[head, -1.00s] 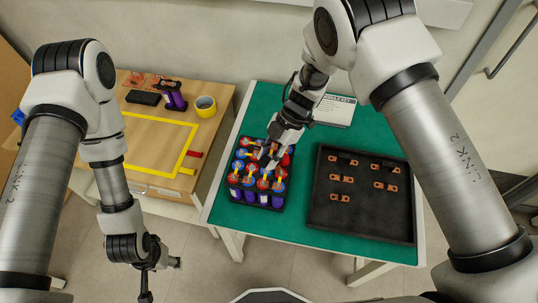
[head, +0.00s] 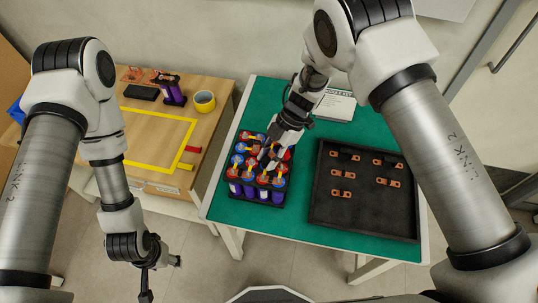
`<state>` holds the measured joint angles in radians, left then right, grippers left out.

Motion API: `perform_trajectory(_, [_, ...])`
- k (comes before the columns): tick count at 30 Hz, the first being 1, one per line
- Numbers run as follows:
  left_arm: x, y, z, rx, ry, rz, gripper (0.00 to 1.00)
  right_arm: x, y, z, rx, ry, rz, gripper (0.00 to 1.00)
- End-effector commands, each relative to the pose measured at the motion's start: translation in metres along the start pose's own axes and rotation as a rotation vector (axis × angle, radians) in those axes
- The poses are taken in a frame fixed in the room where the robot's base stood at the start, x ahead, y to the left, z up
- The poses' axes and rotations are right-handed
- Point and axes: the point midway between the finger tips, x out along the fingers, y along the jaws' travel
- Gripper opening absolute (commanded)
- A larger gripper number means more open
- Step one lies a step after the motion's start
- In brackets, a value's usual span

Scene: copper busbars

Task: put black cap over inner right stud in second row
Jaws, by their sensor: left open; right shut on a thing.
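The battery module (head: 258,202) stands on the green table, a black holder with several purple cells. Their tops carry red and blue rings and studs. My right gripper (head: 268,158) reaches down from above over the middle to back right of the module. It is shut on a small dark thing, taken as the black cap, too small and covered to make out clearly. The inner right stud of the second row is at or under the fingers and I cannot tell it apart. My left gripper (head: 162,277) is open and empty, low in front of the wooden table.
A black tray (head: 364,222) with several copper busbars (head: 341,193) lies right of the module. A white label card (head: 336,106) is behind. The wooden table (head: 150,140) holds a yellow cup (head: 204,101), purple cells (head: 172,94) and a yellow-taped frame. Green mat (head: 292,217) is bare between module and tray.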

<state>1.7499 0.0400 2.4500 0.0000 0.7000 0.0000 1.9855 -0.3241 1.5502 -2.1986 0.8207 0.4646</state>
Motion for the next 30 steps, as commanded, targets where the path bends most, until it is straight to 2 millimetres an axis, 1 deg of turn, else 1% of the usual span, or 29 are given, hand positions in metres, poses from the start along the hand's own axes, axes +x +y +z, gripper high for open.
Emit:
perform_trajectory(17, [0.0029,0.0,0.0,0.0,0.0,0.0,0.57,0.0036,-0.0004,0.0019,0.0,0.0,0.0,0.17])
perform_trajectory(18, [0.0029,0.0,0.0,0.0,0.0,0.0,0.57,0.0036,-0.0004,0.0019,0.0,0.0,0.0,0.36])
perform_trajectory(20, [0.0029,0.0,0.0,0.0,0.0,0.0,0.57,0.0036,-0.0005,0.0018,0.0,0.0,0.0,0.57])
perform_trajectory(30, [0.0009,0.0,0.0,0.0,0.0,0.0,0.57,0.0015,-0.0005,0.0005,0.0,0.0,-0.001,0.58])
